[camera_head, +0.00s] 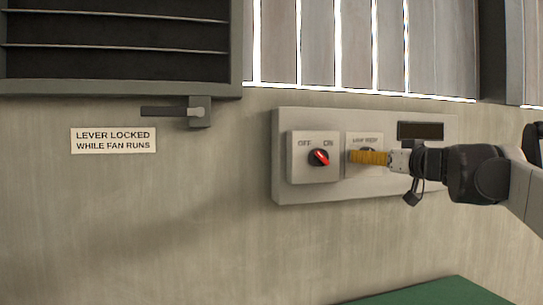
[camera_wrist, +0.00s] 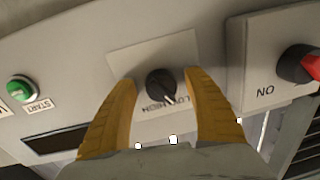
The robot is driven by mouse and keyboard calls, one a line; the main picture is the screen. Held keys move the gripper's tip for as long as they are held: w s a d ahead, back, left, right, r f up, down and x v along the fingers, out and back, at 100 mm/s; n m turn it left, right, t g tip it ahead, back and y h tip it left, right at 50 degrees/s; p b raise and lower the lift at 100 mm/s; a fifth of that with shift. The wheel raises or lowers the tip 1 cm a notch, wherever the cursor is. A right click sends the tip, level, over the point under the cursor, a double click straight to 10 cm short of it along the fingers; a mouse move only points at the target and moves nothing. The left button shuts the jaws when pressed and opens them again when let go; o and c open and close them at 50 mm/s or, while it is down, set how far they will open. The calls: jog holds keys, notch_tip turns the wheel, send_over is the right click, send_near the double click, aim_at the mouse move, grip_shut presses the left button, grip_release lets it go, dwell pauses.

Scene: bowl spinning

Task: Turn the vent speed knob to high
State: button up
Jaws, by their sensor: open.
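The vent speed knob (camera_wrist: 161,86) is black and round, on a light plate (camera_wrist: 121,58) with lettering that appears to read LOW and HIGH, upside down in the wrist view. My gripper (camera_wrist: 160,80) is open, with one yellow finger on each side of the knob. Gaps show between both fingers and the knob in that view. In the head view my gripper (camera_head: 354,157) reaches in from the right and covers most of the knob and part of its plate (camera_head: 352,139).
A red and black OFF/ON knob (camera_head: 319,157) is close to the left of the vent plate. A dark display (camera_head: 420,131) is to the right. A green START button (camera_wrist: 20,89) shows in the wrist view. A lever (camera_head: 170,112) and a sign (camera_head: 113,140) are further left.

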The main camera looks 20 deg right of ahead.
jog(key=shift+s, duration=0.1)
jog(key=c, duration=1.2)
jog(key=shift+m, duration=0.4)
jog(key=m, duration=0.5)
jog(key=shift+a+m+b, duration=0.15)
jog(key=shift+m+b, duration=0.15)
jog(key=shift+m, duration=0.1)
jog(key=m, duration=0.5)
jog(key=shift+r+m+t+h, duration=0.1)
jog(key=shift+m+t+h, duration=0.2)
jog(key=shift+t+h, duration=0.1)
jog(key=o, duration=1.2)
